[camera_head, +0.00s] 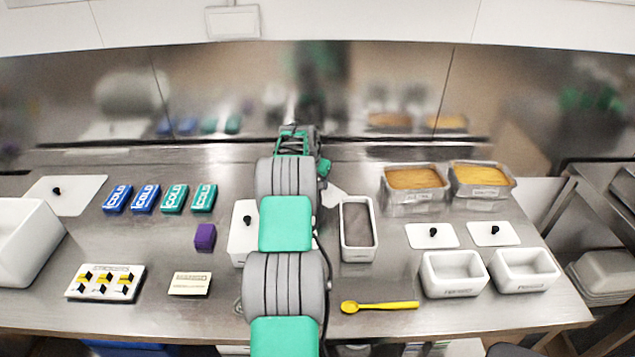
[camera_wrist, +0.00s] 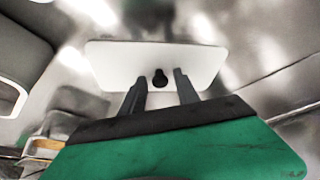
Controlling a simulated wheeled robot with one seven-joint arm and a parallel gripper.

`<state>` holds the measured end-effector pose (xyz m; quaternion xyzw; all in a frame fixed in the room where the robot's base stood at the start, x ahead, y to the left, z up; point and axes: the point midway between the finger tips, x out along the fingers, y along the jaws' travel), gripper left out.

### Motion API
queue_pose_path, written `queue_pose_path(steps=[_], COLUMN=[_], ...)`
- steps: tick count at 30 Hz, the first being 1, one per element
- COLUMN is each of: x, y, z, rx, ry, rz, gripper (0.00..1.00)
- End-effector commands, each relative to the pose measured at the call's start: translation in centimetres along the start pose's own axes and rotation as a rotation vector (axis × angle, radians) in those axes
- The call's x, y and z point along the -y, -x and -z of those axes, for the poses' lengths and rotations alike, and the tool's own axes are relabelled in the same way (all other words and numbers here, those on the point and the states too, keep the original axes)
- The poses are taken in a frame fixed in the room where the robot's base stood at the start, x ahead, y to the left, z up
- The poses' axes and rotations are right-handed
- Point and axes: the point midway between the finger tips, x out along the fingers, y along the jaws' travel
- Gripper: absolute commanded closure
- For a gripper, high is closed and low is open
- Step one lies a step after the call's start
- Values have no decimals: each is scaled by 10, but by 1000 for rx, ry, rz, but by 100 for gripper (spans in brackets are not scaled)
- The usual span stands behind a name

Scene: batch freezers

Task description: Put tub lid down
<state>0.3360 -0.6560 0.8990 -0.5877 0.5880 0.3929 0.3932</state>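A white rectangular lid with a black knob (camera_wrist: 205,60) lies in front of my gripper in the wrist view and looks flat on the steel. My gripper (camera_wrist: 160,82) has its two dark fingers apart, on either side of the knob, with a gap showing. In the head view my arm hides most of this area; only a white corner (camera_head: 334,194) shows beside it, perhaps the same lid. My gripper (camera_head: 297,136) is at the back of the counter there, its fingers hidden. An uncovered white tub (camera_head: 343,248) with grey contents stands right of my arm.
Another knobbed white lid (camera_head: 240,245) is partly behind my arm. Cold packs (camera_head: 146,198) and a purple block (camera_head: 205,237) stand left. Two filled pans (camera_head: 410,196), two small lids (camera_head: 418,242), two empty tubs (camera_head: 455,289) and a yellow spoon (camera_head: 385,306) are right.

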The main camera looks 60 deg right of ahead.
Motion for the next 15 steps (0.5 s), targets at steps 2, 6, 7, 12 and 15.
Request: queue_pose_path(steps=[2,6,7,12,15], x=[0,0,0,0,0], y=[0,0,0,13,35], z=[0,0,0,2,2], rx=[0,0,0,-2,-5], ry=[0,0,0,0,0], rz=[0,0,0,1,2], gripper=[58,58,58,58,58])
